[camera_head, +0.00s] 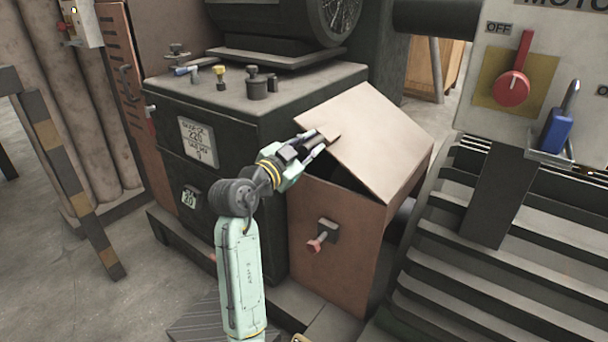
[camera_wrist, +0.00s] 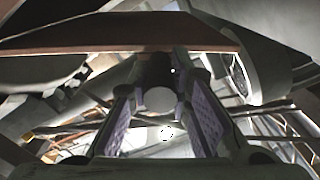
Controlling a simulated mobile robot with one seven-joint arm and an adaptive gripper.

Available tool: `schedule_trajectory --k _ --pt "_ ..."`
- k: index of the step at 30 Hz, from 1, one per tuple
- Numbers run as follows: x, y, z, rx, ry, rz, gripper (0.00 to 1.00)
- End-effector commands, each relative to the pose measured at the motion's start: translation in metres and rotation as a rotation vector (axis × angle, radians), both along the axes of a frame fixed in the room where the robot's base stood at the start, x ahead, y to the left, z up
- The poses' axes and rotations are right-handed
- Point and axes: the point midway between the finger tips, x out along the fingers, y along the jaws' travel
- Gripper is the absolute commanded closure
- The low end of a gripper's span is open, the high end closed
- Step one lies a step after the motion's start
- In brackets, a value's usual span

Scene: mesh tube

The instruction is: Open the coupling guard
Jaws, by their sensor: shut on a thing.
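The coupling guard is a brown box (camera_head: 335,262) with a sloping hinged lid (camera_head: 375,125). The lid is tilted up, and a dark gap shows beneath its front left edge. My gripper (camera_head: 318,146) is at that edge, shut on the lid's near edge part. The exact hold is partly hidden by the fingers. In the wrist view, my gripper (camera_wrist: 161,115) has its two fingers either side of a dark rounded piece, with the brown lid's edge (camera_wrist: 120,35) across the top. A latch with a red knob (camera_head: 322,235) is on the box's front.
A dark cabinet (camera_head: 240,215) with small fittings on top stands left of the guard. A motor panel (camera_head: 530,60) with a red switch (camera_head: 512,88) and blue padlock (camera_head: 556,132) stands to the right, above black ribbed fins (camera_head: 500,275). A striped post (camera_head: 62,165) stands at far left.

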Motion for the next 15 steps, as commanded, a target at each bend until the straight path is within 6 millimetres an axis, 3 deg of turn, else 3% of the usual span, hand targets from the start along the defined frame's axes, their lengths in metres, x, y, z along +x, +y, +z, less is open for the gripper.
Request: schedule_trajectory --k 6,15 --pt "-0.018 -0.024 0.040 0.170 -0.136 -0.004 1.00" --pt "-0.047 -0.063 0.079 0.401 -0.304 -0.004 1.00"
